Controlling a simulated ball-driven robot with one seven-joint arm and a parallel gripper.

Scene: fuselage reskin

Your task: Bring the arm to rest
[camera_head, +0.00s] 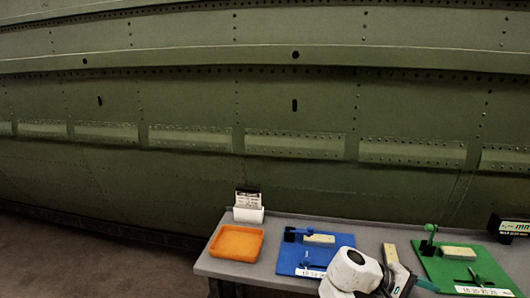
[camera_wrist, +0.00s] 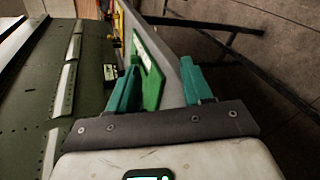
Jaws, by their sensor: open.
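My arm (camera_head: 352,272) shows at the bottom of the head view, in front of the bench between the blue mat and the green mat. In the wrist view my gripper (camera_wrist: 160,88) has its two teal fingers spread wide apart with nothing between them. Its fingertips point toward the bench, where a green mat (camera_wrist: 148,65) shows beyond the gap.
A grey bench (camera_head: 228,268) holds an orange tray (camera_head: 236,243), a white card holder (camera_head: 249,214), a blue mat (camera_head: 292,257) and a green mat (camera_head: 447,270). A dark labelled box (camera_head: 513,228) stands at the right. The green riveted fuselage (camera_head: 200,105) rises behind. Bare floor (camera_head: 80,262) lies left.

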